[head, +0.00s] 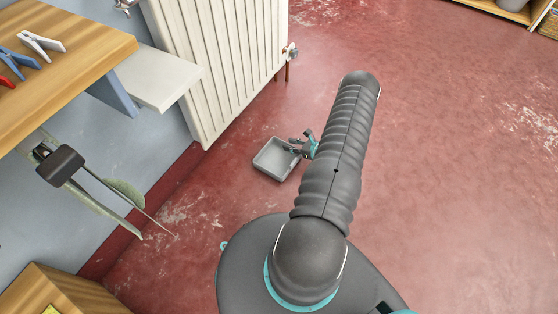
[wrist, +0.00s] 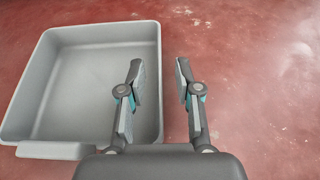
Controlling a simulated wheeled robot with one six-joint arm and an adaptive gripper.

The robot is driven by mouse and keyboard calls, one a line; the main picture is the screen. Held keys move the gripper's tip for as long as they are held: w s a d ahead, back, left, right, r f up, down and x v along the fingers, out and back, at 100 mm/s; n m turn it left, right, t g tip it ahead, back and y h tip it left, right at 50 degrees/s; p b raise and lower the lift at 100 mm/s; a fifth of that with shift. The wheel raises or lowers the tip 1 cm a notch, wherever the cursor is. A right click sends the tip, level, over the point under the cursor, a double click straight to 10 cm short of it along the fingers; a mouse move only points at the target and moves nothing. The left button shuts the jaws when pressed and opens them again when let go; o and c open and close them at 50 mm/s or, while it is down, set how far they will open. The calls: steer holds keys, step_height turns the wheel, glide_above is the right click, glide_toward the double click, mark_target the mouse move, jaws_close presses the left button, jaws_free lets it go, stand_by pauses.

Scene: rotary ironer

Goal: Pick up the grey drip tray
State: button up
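The grey drip tray (head: 271,161) is a shallow, empty, open box on the red floor, close to the foot of the radiator. In the wrist view the tray (wrist: 75,85) fills the left side, with a lip at its near edge. My gripper (head: 303,145) is at the tray's right side. In the wrist view my gripper (wrist: 160,65) has its fingers apart, one over the tray's inside and one beyond its right wall. The wall lies between them in the picture, with gaps on both sides. I cannot tell how far down the fingertips reach.
A white radiator (head: 222,60) with a valve and pipe stands behind the tray. A wooden worktop (head: 60,70) with pegs and a pale shelf (head: 160,78) are at upper left. A wooden box (head: 50,292) is at lower left. The floor to the right is clear.

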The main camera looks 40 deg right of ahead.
steer(key=shift+w+a+f, duration=0.2)
steer(key=shift+w+f, duration=0.05)
steer(key=shift+w, duration=0.3)
steer(key=shift+c, duration=0.2)
jaws_close()
steer(key=shift+r, duration=0.1)
